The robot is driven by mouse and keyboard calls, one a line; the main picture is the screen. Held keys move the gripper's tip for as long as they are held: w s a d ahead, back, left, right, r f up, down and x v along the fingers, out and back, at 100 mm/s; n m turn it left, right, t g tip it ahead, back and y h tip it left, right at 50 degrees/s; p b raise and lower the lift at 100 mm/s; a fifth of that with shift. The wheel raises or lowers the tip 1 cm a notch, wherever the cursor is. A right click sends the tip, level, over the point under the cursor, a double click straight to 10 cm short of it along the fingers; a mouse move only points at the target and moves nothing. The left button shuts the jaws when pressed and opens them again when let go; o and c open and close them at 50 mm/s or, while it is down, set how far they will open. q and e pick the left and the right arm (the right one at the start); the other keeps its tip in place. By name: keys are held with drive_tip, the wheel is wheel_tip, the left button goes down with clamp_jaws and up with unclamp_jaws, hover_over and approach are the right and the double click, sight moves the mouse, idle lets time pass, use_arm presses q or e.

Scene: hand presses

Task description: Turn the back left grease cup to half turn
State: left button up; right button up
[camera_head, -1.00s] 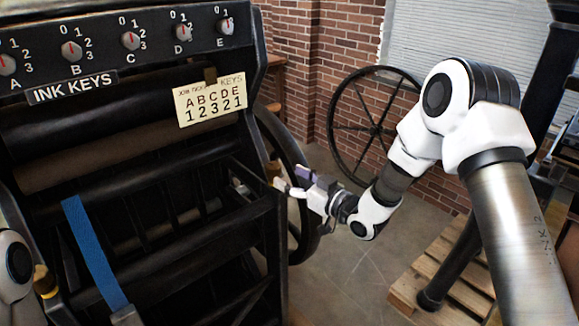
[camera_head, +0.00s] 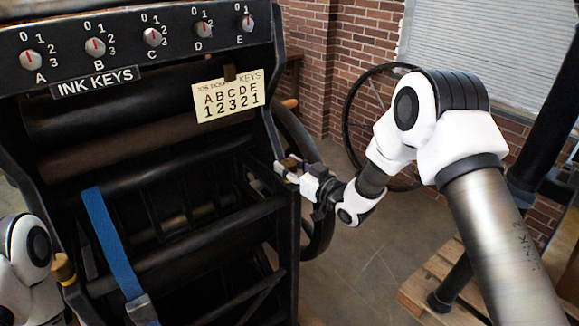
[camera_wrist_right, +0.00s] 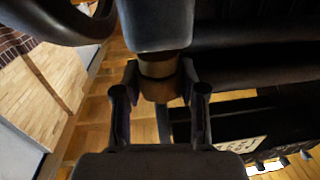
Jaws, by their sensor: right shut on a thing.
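A brass grease cup (camera_head: 290,162) sits on the right side frame of the black press (camera_head: 275,235). My right gripper (camera_head: 288,170) is shut on this cup. In the right wrist view the brass cup (camera_wrist_right: 160,85) stands between the two dark fingers (camera_wrist_right: 160,100), below a dark block. Its marks and turn position are too small to read. Another brass cup (camera_head: 63,270) shows on the left side frame, near my left arm. I cannot tell from these views which one is the back left cup. My left gripper is out of view.
Ink key knobs run along the press top, above a card (camera_head: 228,97) with letters and numbers. A blue strap (camera_head: 112,240) hangs on the press front. A large spoked wheel (camera_head: 349,110) stands by the brick wall. A wooden pallet (camera_head: 420,285) lies at the lower right.

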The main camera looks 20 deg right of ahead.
drive_tip(key=shift+m+t+h+b, duration=0.35)
drive_tip(key=shift+m+h, duration=0.25)
drive_tip(key=shift+h, duration=0.3)
drive_tip(key=o, duration=1.2)
drive_tip(key=shift+c, duration=0.2)
drive_tip(key=v, duration=1.2)
drive_tip(key=shift+n, duration=0.3)
drive_tip(key=p+x, duration=0.1)
drive_tip(key=x, duration=0.6)
drive_tip(key=p+x, duration=0.1)
drive_tip(key=x, duration=0.3)
drive_tip(key=shift+r+p, duration=0.3)
drive_tip(key=shift+r, duration=0.05)
